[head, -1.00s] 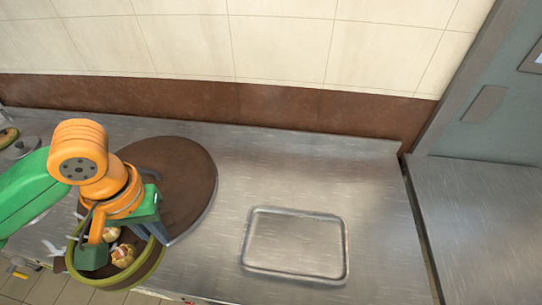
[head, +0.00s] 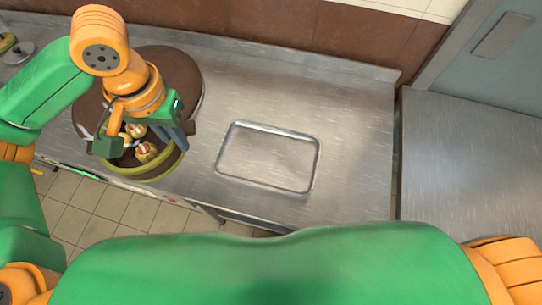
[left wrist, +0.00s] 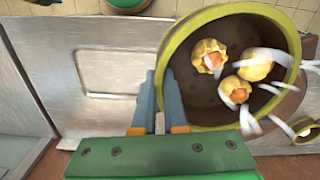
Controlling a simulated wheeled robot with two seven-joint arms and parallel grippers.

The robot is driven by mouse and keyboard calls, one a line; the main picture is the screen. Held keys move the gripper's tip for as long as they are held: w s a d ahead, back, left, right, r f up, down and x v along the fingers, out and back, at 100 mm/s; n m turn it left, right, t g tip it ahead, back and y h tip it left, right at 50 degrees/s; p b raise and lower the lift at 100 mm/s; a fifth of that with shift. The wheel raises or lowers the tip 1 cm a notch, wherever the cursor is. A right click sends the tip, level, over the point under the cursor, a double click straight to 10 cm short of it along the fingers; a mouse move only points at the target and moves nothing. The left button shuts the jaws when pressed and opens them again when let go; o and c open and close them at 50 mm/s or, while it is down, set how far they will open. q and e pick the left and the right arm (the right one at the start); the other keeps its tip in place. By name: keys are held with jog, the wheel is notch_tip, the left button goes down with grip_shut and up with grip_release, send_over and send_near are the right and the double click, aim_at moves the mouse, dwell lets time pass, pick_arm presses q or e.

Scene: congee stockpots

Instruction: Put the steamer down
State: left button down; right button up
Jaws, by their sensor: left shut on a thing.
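The steamer (head: 158,174) is a round brown basket with a yellow-green rim, holding several yellow dumplings with orange tops. My left gripper (head: 182,140) is shut on its rim. The steamer hangs over the counter's front edge at the left, partly in front of a dark round disc. In the left wrist view, the steamer (left wrist: 205,103) is tilted in the picture, and both fingers (left wrist: 160,92) of the left gripper meet its left rim. White steam wisps rise from it. The gripper hides part of the basket in the head view. My right gripper is out of view.
The dark brown disc (head: 185,75) lies behind the steamer. Bare counter surrounds the tray.

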pick_arm(q)
jog(key=shift+w+a+f+m, duration=0.15)
jog(key=shift+f+m, duration=0.1)
jog(key=shift+m, duration=0.25)
jog(key=shift+w+a+f+m, duration=0.1)
jog(key=shift+f+m, duration=0.15)
jog(key=shift+m, duration=0.25)
jog(key=m, duration=0.1)
jog(key=f+m+b, duration=0.1)
jog(key=m, duration=0.2)
jog(key=shift+w+d+f, duration=0.1)
jog(key=shift+w+f, duration=0.2)
notch_tip(320, 180, down, 6)
jog(key=w+a+m+b, duration=0.1)
jog(key=w+m+b, duration=0.15)
jog(key=m, duration=1.45)
send_over(255, 175)
jog(key=f, duration=1)
jog(key=shift+a+f, duration=0.2)
jog(key=f, duration=0.3)
jog(key=shift+s+d, duration=0.1)
jog(key=shift+d, duration=0.1)
jog(key=shift+f, duration=0.3)
